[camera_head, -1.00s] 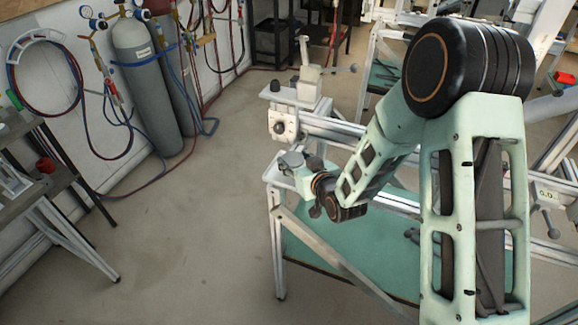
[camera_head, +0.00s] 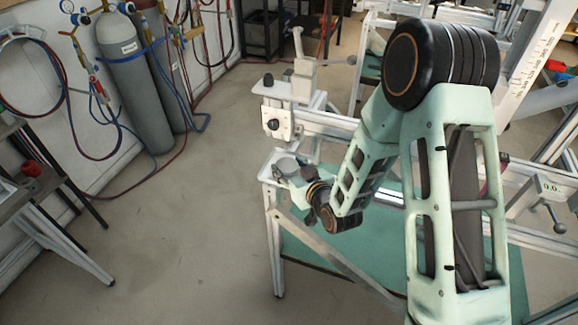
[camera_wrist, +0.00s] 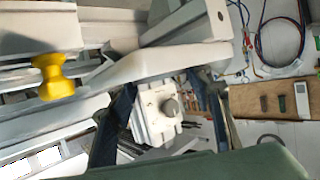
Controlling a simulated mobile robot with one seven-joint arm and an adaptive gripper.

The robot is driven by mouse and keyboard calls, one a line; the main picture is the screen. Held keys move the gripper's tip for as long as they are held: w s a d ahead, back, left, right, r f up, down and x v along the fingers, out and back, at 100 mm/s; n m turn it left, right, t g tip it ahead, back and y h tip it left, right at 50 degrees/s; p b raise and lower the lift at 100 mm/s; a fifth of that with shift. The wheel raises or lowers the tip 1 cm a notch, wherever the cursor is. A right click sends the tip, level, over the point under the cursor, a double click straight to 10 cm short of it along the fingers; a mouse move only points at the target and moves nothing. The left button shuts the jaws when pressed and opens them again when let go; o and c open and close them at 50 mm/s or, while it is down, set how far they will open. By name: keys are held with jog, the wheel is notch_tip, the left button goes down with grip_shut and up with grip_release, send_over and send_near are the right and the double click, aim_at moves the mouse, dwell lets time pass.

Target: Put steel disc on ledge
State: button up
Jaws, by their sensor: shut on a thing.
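My gripper (camera_head: 296,172) is at the left end of the frame jig in the head view, seen from behind and partly hidden by my wrist. A grey round piece, which looks like the steel disc (camera_head: 287,164), shows at its tip, over or very close to a white ledge-like corner plate (camera_head: 268,172). I cannot tell whether they touch. In the wrist view, my two dark fingers (camera_wrist: 160,110) stand apart. The disc cannot be clearly made out there, and a white block with a grey knob shows between the fingers.
A white clamp (camera_head: 279,123) with a raised lever stands just behind the gripper on the rail. A yellow knob (camera_wrist: 54,77) is at the left of the wrist view. A green lower shelf (camera_head: 330,262) lies below. Gas cylinders (camera_head: 133,75) stand by the wall; the floor between is clear.

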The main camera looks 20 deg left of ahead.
jog(key=shift+f, duration=0.15)
jog(key=o, duration=1.4)
jog(key=shift+r, duration=0.3)
jog(key=p+v, duration=0.6)
jog(key=v, duration=0.6)
jog(key=shift+p, duration=0.35)
jog(key=shift+a, duration=0.1)
